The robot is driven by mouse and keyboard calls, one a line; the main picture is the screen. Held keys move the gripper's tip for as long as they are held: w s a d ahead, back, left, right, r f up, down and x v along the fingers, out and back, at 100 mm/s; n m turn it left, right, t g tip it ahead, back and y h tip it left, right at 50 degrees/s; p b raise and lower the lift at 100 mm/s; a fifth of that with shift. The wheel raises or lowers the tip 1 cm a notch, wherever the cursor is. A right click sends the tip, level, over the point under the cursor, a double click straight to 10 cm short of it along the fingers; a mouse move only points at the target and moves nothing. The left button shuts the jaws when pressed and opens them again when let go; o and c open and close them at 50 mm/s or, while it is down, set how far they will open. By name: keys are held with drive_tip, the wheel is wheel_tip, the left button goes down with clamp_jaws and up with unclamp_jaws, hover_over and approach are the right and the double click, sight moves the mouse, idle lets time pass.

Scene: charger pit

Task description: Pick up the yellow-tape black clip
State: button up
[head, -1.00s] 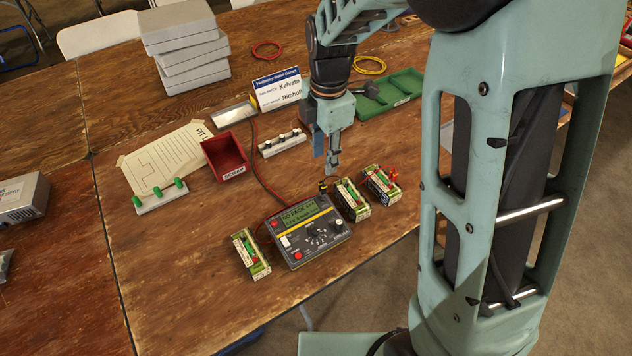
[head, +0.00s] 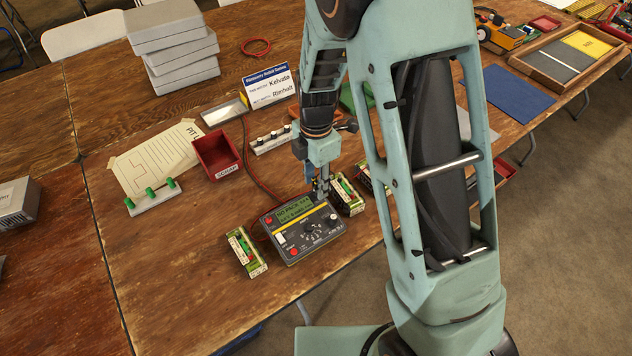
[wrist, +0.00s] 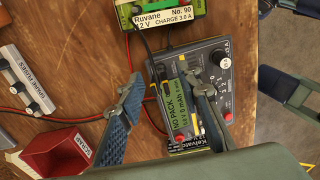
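The charger (head: 304,228) has a green display and a yellow stripe. It also shows in the wrist view (wrist: 214,62), with a "NO PACK" reading. My gripper (head: 321,190) is low at the charger's back right edge, beside a green battery pack (head: 346,194). In the wrist view my gripper (wrist: 160,79) is open, its fingers wide apart. A black lead (wrist: 150,65) runs between the fingers past the charger's edge. A small yellow patch shows near this lead. The yellow-tape black clip is not clearly made out; my fingers partly cover that spot in the head view.
Another green pack (head: 246,252) stands left of the charger. A red scrap bin (head: 217,153), a fuse strip (head: 271,140) and a sign (head: 272,88) stand behind. A pack labelled Ruvane (wrist: 165,12) is close to the fingers. The table's front left is clear.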

drive_tip(key=shift+f, duration=0.3)
drive_tip(key=shift+c, duration=0.4)
clamp_jaws()
